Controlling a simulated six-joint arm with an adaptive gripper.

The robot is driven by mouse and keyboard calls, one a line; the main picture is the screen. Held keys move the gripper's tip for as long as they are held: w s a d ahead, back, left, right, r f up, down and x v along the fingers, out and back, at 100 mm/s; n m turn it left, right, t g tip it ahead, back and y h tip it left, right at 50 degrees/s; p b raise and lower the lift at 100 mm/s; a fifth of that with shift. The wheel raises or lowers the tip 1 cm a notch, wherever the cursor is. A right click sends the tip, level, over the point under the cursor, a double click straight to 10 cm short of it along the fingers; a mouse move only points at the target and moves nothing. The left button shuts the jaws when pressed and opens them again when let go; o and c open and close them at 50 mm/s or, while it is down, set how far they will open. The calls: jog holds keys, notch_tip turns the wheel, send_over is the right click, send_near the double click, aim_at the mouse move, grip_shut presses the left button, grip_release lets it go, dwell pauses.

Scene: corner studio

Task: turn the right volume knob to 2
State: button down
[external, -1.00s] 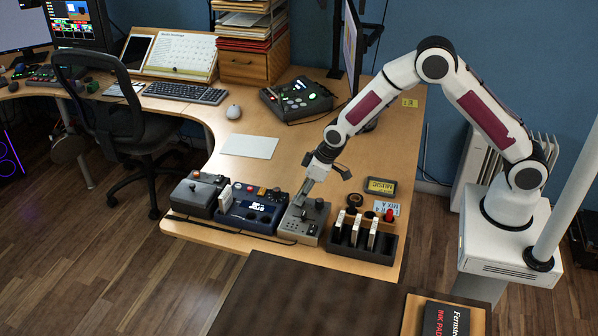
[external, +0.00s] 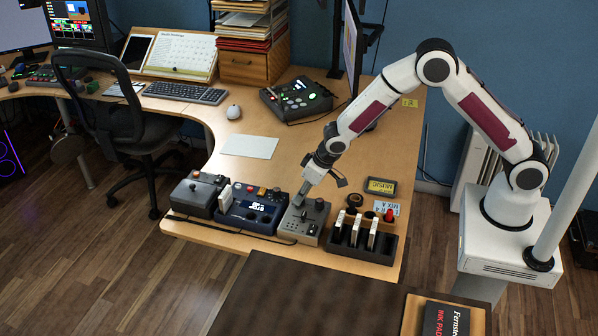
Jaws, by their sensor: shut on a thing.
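My gripper (external: 299,199) points down at the small grey control box (external: 309,238) near the front edge of the desk. Its fingers are shut on a knob at the upper left of that box; the fingers largely hide the knob, and its setting cannot be read. A dark round knob (external: 319,203) shows uncovered to the right of my fingers on the same box. Which knob is the right volume knob is too small to tell from its marking.
A dark blue unit (external: 250,208) with a lit display and a grey box (external: 199,193) stand to the left. A black rack (external: 362,241) with white upright pieces stands close on the right.

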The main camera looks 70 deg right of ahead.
jog(key=shift+a+m+h, duration=0.15)
jog(key=shift+m+h, duration=0.55)
jog(key=shift+m, duration=1.1)
jog(key=c, duration=1.9)
grip_release()
jog(key=shift+r, duration=0.1)
jog(key=shift+w+v, duration=0.2)
jog(key=shift+v, duration=5.7)
jog(key=shift+r+g, duration=0.1)
jog(key=shift+g, duration=0.2)
